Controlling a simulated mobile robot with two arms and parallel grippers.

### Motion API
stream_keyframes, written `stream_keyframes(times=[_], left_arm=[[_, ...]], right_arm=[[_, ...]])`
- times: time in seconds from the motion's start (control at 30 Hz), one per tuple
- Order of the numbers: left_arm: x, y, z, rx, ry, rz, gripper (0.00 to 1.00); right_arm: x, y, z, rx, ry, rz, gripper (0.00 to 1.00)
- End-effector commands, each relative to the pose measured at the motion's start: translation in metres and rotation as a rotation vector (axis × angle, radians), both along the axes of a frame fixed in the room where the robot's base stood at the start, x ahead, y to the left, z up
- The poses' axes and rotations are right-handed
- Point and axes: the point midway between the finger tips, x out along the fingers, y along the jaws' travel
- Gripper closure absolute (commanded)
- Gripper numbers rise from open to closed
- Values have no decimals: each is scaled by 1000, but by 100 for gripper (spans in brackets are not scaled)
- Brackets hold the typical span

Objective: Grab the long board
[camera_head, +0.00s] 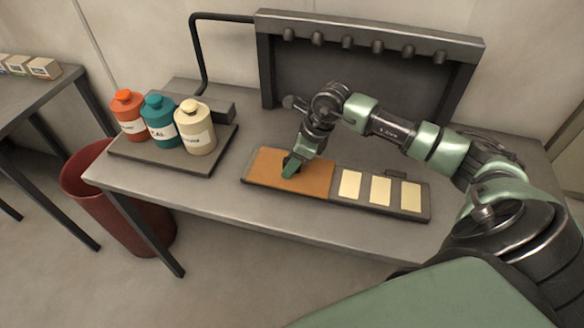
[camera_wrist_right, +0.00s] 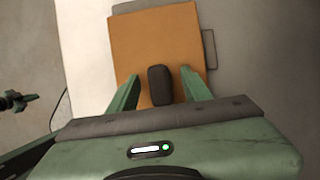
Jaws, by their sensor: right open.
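The long board (camera_head: 385,208) lies flat on the grey table near its front edge. Its left part is an orange-brown panel (camera_head: 265,168), and its right part carries three cream rectangles (camera_head: 381,190). My right gripper (camera_head: 291,168) points down over the orange panel. In the right wrist view the gripper (camera_wrist_right: 160,88) is open, with its two green fingers on either side of a dark raised grip (camera_wrist_right: 160,86) on the orange panel (camera_wrist_right: 140,40). I cannot tell whether the fingers touch it.
Orange (camera_head: 128,116), teal (camera_head: 159,122) and cream (camera_head: 195,128) bottles stand on a dark tray (camera_head: 170,157) at the table's left. A dark rack with knobs (camera_head: 369,45) stands behind. A red bin (camera_head: 90,186) is on the floor. The table's front strip is clear.

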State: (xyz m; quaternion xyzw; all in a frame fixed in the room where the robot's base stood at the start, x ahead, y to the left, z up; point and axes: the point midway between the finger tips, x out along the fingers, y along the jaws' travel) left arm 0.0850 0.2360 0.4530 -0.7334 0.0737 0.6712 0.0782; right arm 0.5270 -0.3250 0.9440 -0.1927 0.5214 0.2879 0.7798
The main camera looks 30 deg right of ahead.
Motion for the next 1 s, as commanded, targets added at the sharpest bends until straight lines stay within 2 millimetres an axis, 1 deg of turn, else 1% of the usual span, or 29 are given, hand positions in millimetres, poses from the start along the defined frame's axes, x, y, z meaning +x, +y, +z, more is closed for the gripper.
stream_keyframes(times=[0.03,0.07,0.1,0.17,0.2,0.23,0.53,0.67,0.77,0.87,0.97,1.0], left_arm=[[0,0,0,0,-1,0,100],[0,0,0,0,-1,0,100],[1,0,0,0,-1,0,100],[1,0,0,0,-1,0,100],[1,0,0,0,-1,0,100],[1,0,0,0,-2,0,100],[2,0,0,-1,-4,0,100],[3,0,-2,-1,-4,0,100],[3,0,-4,-1,-4,0,100],[3,0,-9,-1,-5,0,100],[3,0,-15,-1,-5,0,100],[3,0,-18,-1,-5,0,100]], right_arm=[[0,0,0,0,0,0,51],[0,0,0,0,0,0,54],[0,0,0,0,0,0,65],[0,0,0,0,0,0,82],[0,0,0,0,0,0,93],[0,0,0,0,0,0,100],[0,0,1,1,-2,0,100],[1,0,6,1,-3,-1,100],[1,-1,14,0,-4,0,100],[1,-1,29,-1,-6,0,100],[2,-1,52,0,-9,0,100],[2,-1,62,-2,-11,1,100]])
